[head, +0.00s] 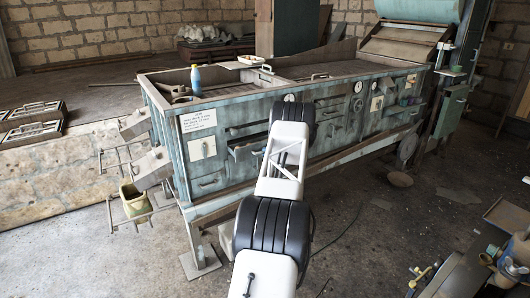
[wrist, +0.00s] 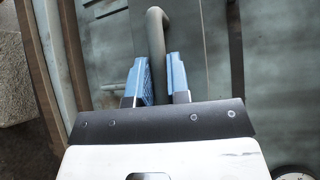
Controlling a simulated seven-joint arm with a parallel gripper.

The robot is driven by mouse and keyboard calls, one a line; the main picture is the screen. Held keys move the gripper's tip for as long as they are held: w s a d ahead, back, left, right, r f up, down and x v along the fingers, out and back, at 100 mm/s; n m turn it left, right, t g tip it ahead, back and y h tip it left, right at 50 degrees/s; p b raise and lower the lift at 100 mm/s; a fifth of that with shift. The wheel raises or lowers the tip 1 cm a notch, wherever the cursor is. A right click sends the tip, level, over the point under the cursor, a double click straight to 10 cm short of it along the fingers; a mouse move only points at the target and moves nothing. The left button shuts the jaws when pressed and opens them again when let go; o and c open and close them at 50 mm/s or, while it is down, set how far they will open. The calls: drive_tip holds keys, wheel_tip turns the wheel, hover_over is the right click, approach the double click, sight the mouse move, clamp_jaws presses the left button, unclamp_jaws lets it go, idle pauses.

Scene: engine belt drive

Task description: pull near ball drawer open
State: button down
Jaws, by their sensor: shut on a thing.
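The teal cabinet-like machine (head: 225,125) stands in the middle of the head view, with drawers along its front. One drawer (head: 243,150) just left of my arm appears to stand out a little, with a dark gap above it. In the wrist view, a grey curved bar handle (wrist: 156,25) passes between the blue fingers of my gripper (wrist: 159,78). The gripper is shut on this handle. In the head view my arm hides the gripper and the handle. I cannot tell for certain which drawer the handle belongs to.
A yellowish bucket (head: 134,200) is near the left end. Workbench clutter (head: 505,262) is at the lower right. The concrete floor (head: 370,245) right of my arm is mostly clear, with a thin cable on it.

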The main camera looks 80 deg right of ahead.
drive_tip(key=shift+s, duration=0.1)
drive_tip(key=c, duration=1.1)
unclamp_jaws()
drive_tip(key=s+r, duration=0.1)
drive_tip(key=s, duration=0.6)
drive_tip(key=shift+s, duration=0.3)
drive_tip(key=shift+w+r, duration=0.1)
